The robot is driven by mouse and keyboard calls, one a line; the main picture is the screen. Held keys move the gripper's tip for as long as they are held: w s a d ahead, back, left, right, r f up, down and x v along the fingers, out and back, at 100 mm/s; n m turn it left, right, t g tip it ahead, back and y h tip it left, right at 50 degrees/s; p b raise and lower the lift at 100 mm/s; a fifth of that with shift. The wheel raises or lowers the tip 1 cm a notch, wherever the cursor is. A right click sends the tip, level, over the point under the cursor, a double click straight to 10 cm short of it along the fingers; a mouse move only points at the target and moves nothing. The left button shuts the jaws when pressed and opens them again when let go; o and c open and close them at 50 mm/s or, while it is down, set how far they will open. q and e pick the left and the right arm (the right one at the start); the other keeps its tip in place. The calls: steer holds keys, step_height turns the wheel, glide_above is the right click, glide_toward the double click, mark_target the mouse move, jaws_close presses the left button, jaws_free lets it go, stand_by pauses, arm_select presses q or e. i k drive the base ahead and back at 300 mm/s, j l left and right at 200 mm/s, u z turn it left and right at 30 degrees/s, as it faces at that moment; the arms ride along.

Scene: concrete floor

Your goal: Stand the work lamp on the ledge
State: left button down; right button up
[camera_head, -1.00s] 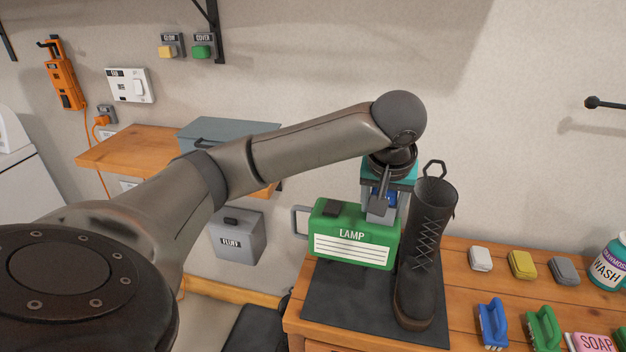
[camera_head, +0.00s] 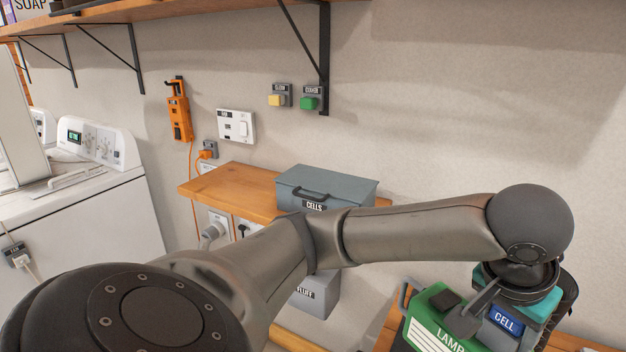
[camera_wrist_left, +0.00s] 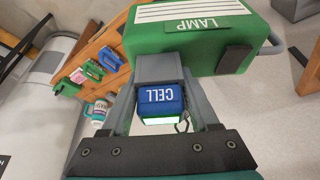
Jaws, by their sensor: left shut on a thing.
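The work lamp (camera_head: 440,325) is a green box lettered LAMP, with a grey handle, at the lower right of the head view. It also shows in the left wrist view (camera_wrist_left: 205,38). A blue CELL block (camera_wrist_left: 161,100) with a lit green strip sits at its grey end part. My left gripper (camera_wrist_left: 160,72) is shut on this end of the lamp, with a finger on each side. The head view cuts off the lamp's underside. The wooden ledge (camera_head: 225,183) is on the wall left of the lamp. My right gripper is out of view.
A grey CELLS box (camera_head: 335,185) covers the ledge's right part; its left part is bare. A grey FLUFF box (camera_head: 318,295) hangs below. Switches and an orange corded device (camera_head: 179,115) are on the wall.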

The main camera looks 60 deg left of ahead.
mark_target(232, 186)
steer(key=j+u, duration=0.25)
steer(key=j, duration=0.4)
steer(key=k+j+u, duration=0.1)
steer(key=j+u, duration=0.2)
steer(key=j, duration=0.35)
